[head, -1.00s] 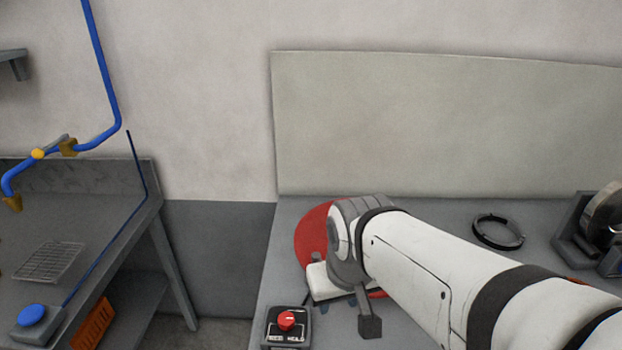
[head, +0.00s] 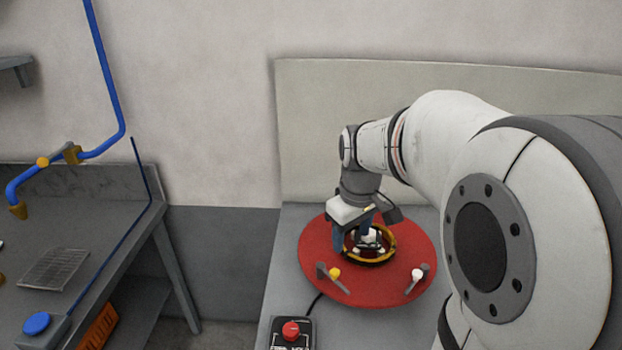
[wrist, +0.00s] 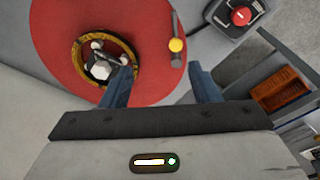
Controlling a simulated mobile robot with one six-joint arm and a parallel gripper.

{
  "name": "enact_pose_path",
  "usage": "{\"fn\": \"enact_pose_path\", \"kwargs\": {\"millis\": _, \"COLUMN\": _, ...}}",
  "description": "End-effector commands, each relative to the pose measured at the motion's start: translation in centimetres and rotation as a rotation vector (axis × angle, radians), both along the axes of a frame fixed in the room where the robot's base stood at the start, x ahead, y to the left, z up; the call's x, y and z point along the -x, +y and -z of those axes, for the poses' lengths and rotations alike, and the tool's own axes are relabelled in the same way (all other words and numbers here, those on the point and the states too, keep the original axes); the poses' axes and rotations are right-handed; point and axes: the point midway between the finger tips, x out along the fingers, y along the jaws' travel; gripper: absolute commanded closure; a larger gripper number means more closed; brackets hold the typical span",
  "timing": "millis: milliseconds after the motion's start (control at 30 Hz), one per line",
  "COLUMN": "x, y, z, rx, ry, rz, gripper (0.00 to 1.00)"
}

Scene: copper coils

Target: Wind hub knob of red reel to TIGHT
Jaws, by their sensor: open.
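The red reel (head: 320,262) lies flat on the grey bench, with a yellow-brown ring (head: 375,261) around its centre. Inside the ring is the hub knob (head: 370,238), pale with dark parts; in the wrist view the knob (wrist: 100,69) looks like a white faceted piece with dark arms. My gripper (head: 352,236) points down over the reel's centre, open and empty. In the wrist view the gripper (wrist: 160,82) has its left finger close beside the ring and knob, its right finger beyond the reel's rim. Contact cannot be told. No TIGHT marking is readable.
A control box with a red button (head: 291,330) sits at the bench's front left. A panel (head: 440,80) rises behind. My arm hides the bench's right side.

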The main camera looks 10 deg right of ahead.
Motion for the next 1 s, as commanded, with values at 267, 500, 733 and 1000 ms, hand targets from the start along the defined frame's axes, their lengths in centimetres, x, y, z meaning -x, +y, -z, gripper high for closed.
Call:
{"fn": "enact_pose_path", "kwargs": {"millis": 267, "x": -8.4, "y": -6.1, "z": 1.6, "rx": 0.014, "ry": 0.089, "rz": -0.258, "gripper": 0.44}}
{"fn": "enact_pose_path", "kwargs": {"millis": 500, "x": -12.1, "y": -9.8, "z": 3.7, "rx": 0.009, "ry": 0.127, "rz": -0.407, "gripper": 0.44}}
{"fn": "enact_pose_path", "kwargs": {"millis": 733, "x": -12.9, "y": -10.6, "z": 5.4, "rx": 0.007, "ry": 0.136, "rz": -0.444, "gripper": 0.44}}
{"fn": "enact_pose_path", "kwargs": {"millis": 1000, "x": -12.7, "y": -10.5, "z": 9.6, "rx": 0.005, "ry": 0.138, "rz": -0.444, "gripper": 0.44}}
